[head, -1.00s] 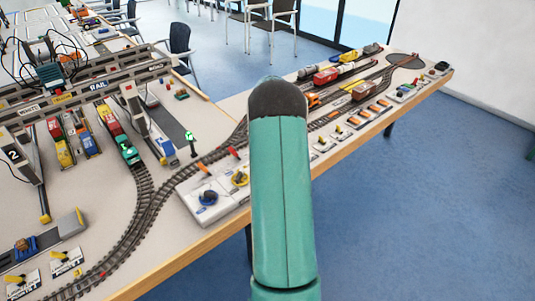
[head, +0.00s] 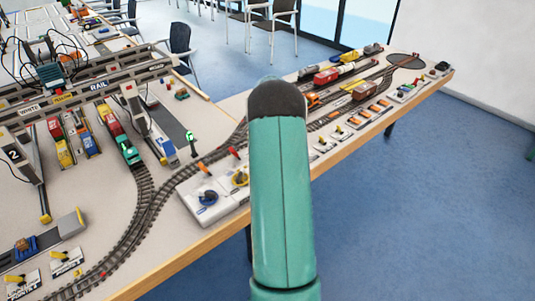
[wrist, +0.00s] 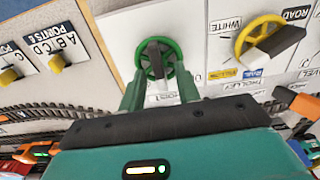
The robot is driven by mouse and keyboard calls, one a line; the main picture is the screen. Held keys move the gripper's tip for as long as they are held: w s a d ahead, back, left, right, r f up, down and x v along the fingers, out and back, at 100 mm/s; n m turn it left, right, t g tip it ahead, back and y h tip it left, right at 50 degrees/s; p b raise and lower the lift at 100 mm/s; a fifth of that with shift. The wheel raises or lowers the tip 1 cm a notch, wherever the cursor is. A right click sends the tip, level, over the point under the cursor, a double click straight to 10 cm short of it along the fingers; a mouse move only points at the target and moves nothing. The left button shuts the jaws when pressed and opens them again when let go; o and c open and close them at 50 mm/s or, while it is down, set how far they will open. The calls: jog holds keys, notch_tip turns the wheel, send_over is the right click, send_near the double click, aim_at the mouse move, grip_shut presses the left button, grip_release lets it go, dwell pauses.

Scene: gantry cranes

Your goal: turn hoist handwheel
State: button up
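The hoist handwheel is a green spoked wheel (wrist: 152,75) on a white panel, with a partly hidden label that appears to read HOIST below it. A dark grey bar lies across its middle. My gripper (wrist: 159,78) is at this wheel in the wrist view. Its two green fingers stand apart, one at each side of the lower rim. I cannot tell whether they touch it. In the head view my arm hides the green wheel and the gripper.
A yellow wheel (wrist: 262,37) stands close to the right in the wrist view. A blue wheel (head: 207,197) is on the same panel in the head view. Yellow points knobs (wrist: 56,63) are at the left. Tracks and a model gantry crane (head: 95,87) lie behind.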

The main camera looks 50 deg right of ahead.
notch_tip(320, 180, up, 14)
dwell(0.5)
jog(key=shift+s+f, duration=0.1)
jog(key=shift+f, duration=0.1)
